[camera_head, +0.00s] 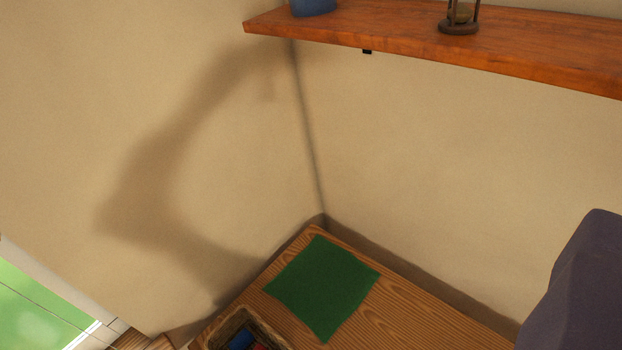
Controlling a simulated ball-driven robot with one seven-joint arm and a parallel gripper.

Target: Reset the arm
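My gripper does not show in the head camera view, so its fingers and anything in them are hidden. A dark curved shadow that looks like an arm falls on the beige wall at the left. A dark purple-grey shape (580,285) fills the lower right edge; I cannot tell what it is.
A wooden surface (400,318) in the corner bears a green cloth (322,285) and a box (219,335) holding blue and red things. Above, a wooden shelf (540,55) carries a blue object (313,6) and an hourglass-like object (460,22). A window (40,305) is lower left.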

